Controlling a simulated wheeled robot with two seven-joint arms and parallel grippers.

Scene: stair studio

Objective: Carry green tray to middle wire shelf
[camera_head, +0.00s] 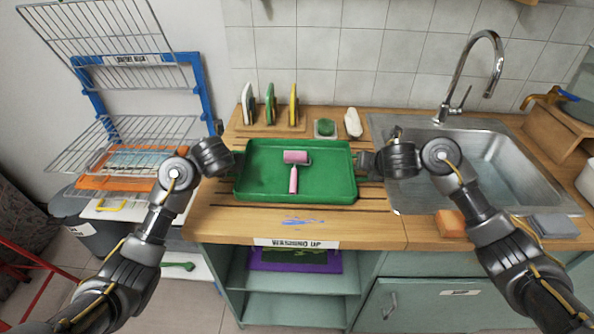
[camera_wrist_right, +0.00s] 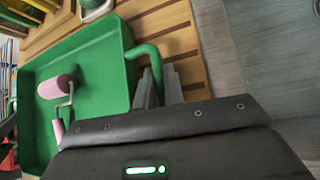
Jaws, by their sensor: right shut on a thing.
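The green tray (camera_head: 325,185) lies flat on the wooden worktop, with a pink roller (camera_head: 295,170) in it. The tray's right end and green handle also show in the right wrist view (camera_wrist_right: 146,50). My right gripper (camera_head: 366,162) is shut on that handle, its grey fingers around the green bar in the right wrist view (camera_wrist_right: 160,87). My left gripper (camera_head: 234,160) is at the tray's left end; its fingers are too small and dark to read. The wire rack stands at the left, and its middle wire shelf (camera_head: 100,140) juts out from the blue frame (camera_head: 203,88).
An upper wire shelf (camera_head: 95,25) is tilted above; an orange tray (camera_head: 110,184) lies lower on the rack. The sink (camera_head: 500,165) and tap (camera_head: 470,70) are right. Upright pads (camera_head: 270,103), a green sponge (camera_head: 325,127) and a white bottle (camera_head: 353,122) stand behind the tray.

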